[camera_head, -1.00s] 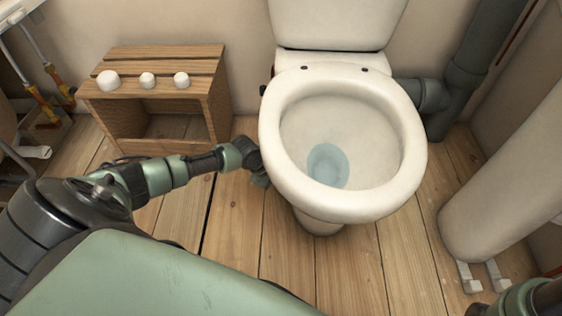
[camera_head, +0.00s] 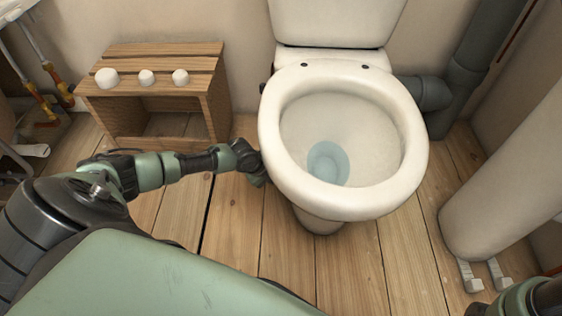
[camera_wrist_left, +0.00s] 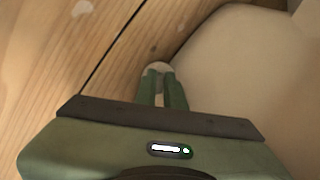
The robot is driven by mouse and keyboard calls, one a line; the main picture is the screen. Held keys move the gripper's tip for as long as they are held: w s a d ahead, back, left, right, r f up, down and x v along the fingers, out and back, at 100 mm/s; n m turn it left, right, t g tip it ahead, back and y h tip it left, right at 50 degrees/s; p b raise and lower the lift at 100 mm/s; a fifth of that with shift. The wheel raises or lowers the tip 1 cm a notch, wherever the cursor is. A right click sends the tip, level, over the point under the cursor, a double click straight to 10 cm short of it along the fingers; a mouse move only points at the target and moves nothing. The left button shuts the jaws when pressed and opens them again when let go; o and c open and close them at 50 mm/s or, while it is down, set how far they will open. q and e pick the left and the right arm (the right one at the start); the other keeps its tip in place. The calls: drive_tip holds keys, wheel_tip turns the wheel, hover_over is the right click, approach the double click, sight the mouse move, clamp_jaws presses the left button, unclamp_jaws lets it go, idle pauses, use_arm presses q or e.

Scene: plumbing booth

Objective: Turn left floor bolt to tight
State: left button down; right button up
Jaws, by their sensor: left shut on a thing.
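The toilet (camera_head: 318,222) stands on the floorboards in the middle of the head view, its bowl holding blue water. My left gripper (camera_wrist_left: 163,78) reaches down to the floor at the left side of the toilet base. In the wrist view its two green fingers are shut on the left floor bolt (camera_wrist_left: 158,67), a small pale, rounded top between the fingertips. The pale toilet base (camera_wrist_left: 240,75) is just right of the fingers. In the head view the bolt is hidden behind my arm and the bowl. My right gripper is out of view.
A wooden box shelf (camera_head: 160,95) with white knobs (camera_head: 146,77) on top stands left of the toilet. A grey drain pipe (camera_head: 462,85) and a large pale cylinder (camera_head: 500,190) are on the right. Floorboards (camera_head: 235,225) in front are clear.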

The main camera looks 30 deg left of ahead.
use_arm(q)
drive_tip(key=c, duration=1.5)
unclamp_jaws()
drive_tip(key=shift+w+d, duration=0.1)
